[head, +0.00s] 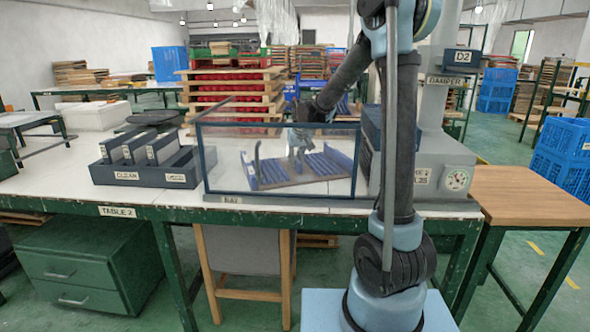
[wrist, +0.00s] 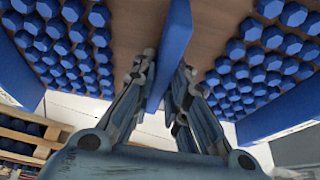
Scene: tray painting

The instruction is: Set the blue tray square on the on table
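The blue tray (head: 262,172) has a brown floor, blue end walls and rows of blue pieces. In the head view it is inside the clear-walled booth on the long white table, seen through the front pane, and looks slightly tilted. Whether it touches the booth floor I cannot tell. My gripper (head: 298,152) reaches down over its middle. In the wrist view, the tray's blue middle bar (wrist: 172,45) runs between my two fingers (wrist: 160,85), which close on it from both sides. Rows of blue hexagonal pieces (wrist: 265,58) lie on either side.
The booth's blue frame (head: 205,160) stands around the tray. A dark bin marked CLEAN (head: 125,176) is left of it on the white table (head: 160,198). A grey DAMPER column (head: 435,120) stands at right. A bare wooden table (head: 530,195) is at far right.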

